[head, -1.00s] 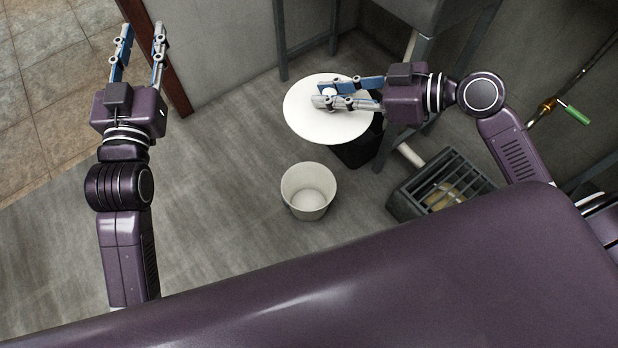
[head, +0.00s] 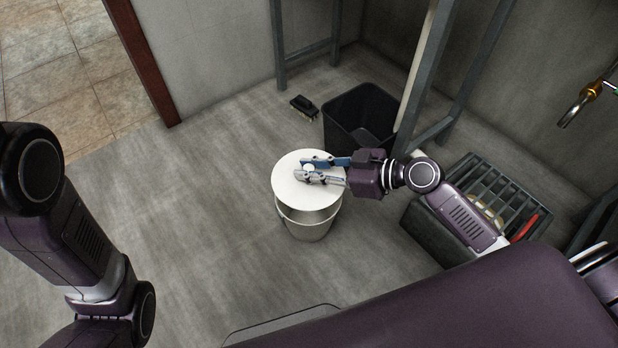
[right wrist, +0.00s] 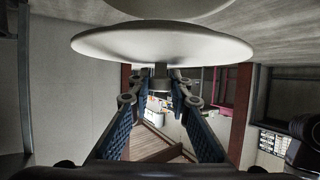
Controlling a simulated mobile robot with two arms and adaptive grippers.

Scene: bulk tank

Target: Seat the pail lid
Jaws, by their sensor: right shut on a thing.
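The round white lid (head: 292,195) is over the white pail (head: 312,230), which stands upright on the floor. The lid hides the pail's opening, and I cannot tell whether its edge touches the rim all round. My right gripper (head: 304,170) is shut on the lid's knob, reaching in from the right. In the right wrist view the lid (right wrist: 160,44) spans the top, with its stem between the fingers (right wrist: 161,92). A pale surface, likely the pail, shows past it. My left arm shows at the left, but its gripper is out of view.
A black bin (head: 348,128) stands behind the pail near a metal frame leg. A black brush (head: 304,106) lies on the floor beside it. Floor left of the pail is clear.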

